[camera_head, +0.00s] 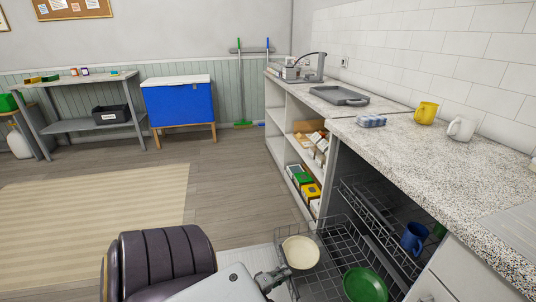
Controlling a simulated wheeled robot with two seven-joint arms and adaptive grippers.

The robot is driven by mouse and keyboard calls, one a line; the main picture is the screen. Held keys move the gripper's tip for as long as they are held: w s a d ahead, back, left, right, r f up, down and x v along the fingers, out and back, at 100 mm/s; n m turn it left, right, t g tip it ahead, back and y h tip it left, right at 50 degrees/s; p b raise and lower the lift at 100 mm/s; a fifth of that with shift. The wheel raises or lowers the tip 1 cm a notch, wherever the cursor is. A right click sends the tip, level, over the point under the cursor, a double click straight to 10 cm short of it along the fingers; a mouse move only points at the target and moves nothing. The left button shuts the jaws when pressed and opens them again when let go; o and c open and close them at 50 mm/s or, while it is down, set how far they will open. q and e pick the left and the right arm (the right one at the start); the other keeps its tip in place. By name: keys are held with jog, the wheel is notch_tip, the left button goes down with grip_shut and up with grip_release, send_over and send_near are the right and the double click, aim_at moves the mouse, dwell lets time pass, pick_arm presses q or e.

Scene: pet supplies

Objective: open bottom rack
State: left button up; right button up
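The bottom rack (338,237) is a dark wire basket at the lower right of the head view, extending out from under the counter. A cream bowl (300,252) and a green plate or bowl (365,285) sit in it. An upper rack (372,205) with a blue mug (414,238) and a green item behind it shows inside the dark opening. My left gripper (281,271) is at the rack's left end, close to the cream bowl. Its fingers are small and partly merged with the wires, so contact and opening are unclear. My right gripper is out of view.
The speckled counter (420,150) overhangs the opening on the right; a yellow mug (426,112) and white mug (461,129) stand on it. Floor beyond the chair is open, with a striped rug (95,215).

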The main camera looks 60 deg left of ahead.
pick_arm(q)
jog(key=v, duration=0.8)
jog(key=shift+s, duration=0.15)
jog(key=shift+s, duration=0.1)
dwell(0.9)
